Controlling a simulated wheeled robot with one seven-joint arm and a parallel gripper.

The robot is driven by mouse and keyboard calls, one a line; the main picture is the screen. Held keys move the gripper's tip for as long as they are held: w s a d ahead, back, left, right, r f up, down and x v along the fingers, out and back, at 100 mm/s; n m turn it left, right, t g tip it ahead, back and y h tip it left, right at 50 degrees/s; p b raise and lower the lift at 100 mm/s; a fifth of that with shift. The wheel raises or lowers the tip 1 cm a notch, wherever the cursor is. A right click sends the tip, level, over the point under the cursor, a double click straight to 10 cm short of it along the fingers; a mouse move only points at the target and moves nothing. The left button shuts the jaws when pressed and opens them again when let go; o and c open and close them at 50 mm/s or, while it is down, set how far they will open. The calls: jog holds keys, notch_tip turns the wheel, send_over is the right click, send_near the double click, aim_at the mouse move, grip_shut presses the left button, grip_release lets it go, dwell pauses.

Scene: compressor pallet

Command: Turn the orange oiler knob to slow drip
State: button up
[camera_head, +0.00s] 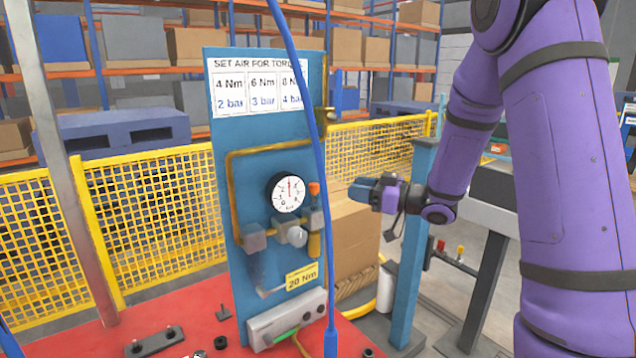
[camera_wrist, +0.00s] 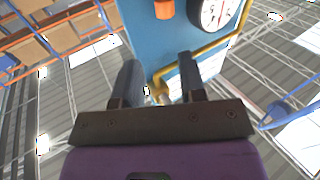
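The orange oiler knob (camera_head: 314,188) sits on top of the oiler at the right end of the air line on the blue panel (camera_head: 231,160). In the wrist view the knob (camera_wrist: 164,9) is cut by the top edge, beyond my fingertips. My gripper (camera_head: 356,190) is to the right of the knob, at about its height in the head view and apart from it. In the wrist view my gripper (camera_wrist: 158,68) has its two dark fingers spread, with nothing held between them. Any drip marking on the knob is too small to read.
A round pressure gauge (camera_head: 288,192) is left of the knob, with a grey regulator knob (camera_head: 297,236) below. A brass pipe (camera_head: 232,190) runs around them. A blue hose (camera_head: 325,170) hangs in front of the panel. A blue post (camera_head: 412,240) stands below my forearm.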

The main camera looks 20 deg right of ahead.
aim_at(314, 189)
jog(key=shift+g, duration=0.5)
jog(key=x, duration=0.9)
jog(key=shift+w+a+f, duration=0.1)
jog(key=shift+w+a, duration=0.05)
jog(key=shift+a, duration=0.2)
jog(key=c, duration=0.7)
